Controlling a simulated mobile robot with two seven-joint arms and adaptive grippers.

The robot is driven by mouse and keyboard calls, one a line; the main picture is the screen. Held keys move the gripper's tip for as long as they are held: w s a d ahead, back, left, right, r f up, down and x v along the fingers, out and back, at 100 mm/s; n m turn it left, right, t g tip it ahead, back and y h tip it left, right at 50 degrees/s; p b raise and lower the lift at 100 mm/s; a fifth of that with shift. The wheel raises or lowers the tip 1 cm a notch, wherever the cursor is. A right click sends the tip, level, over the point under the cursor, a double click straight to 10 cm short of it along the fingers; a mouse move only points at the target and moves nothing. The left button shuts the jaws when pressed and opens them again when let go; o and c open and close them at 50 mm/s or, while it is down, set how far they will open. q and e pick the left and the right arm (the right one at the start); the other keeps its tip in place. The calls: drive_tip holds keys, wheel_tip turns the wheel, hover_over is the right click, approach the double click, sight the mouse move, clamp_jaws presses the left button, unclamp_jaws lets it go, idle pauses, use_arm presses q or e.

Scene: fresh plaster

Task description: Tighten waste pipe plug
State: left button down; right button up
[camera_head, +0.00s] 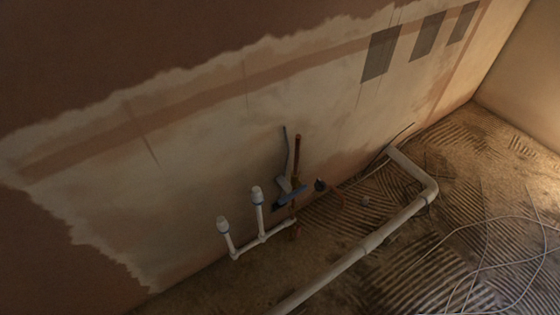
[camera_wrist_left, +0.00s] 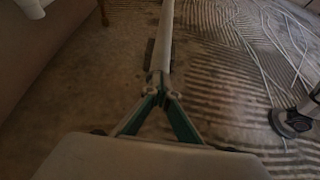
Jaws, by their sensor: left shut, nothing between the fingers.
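Two white upright pipe ends stand by the wall in the head view, the left one with a white cap (camera_head: 223,223) and the right one with a similar cap (camera_head: 257,192). A small dark round piece (camera_head: 320,185) sits right of the copper pipe. I cannot tell which of these is the waste pipe plug, or how tight any is. My left gripper (camera_wrist_left: 158,79) shows only in the left wrist view, shut and empty. A pale pipe (camera_wrist_left: 165,40) runs up the picture from its fingertips; touching or apart is unclear. My right gripper is not recognisable in either view.
A thick pale pipe (camera_head: 368,243) runs along the ridged floor and bends towards the wall. An upright copper pipe (camera_head: 297,152) stands beside blue-grey fittings (camera_head: 290,193). Loose white cables (camera_head: 487,250) lie at right. A dark round object (camera_wrist_left: 290,122) is at the wrist view's right.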

use_arm(q)
drive_tip(key=shift+s, duration=0.15)
drive_tip(key=s+a, duration=0.2)
drive_tip(key=a, duration=0.1)
drive_tip(key=s+a, duration=0.1)
drive_tip(key=a, duration=0.1)
drive_tip(key=shift+s+r, duration=0.1)
drive_tip(key=shift+r, duration=0.25)
idle(0.3)
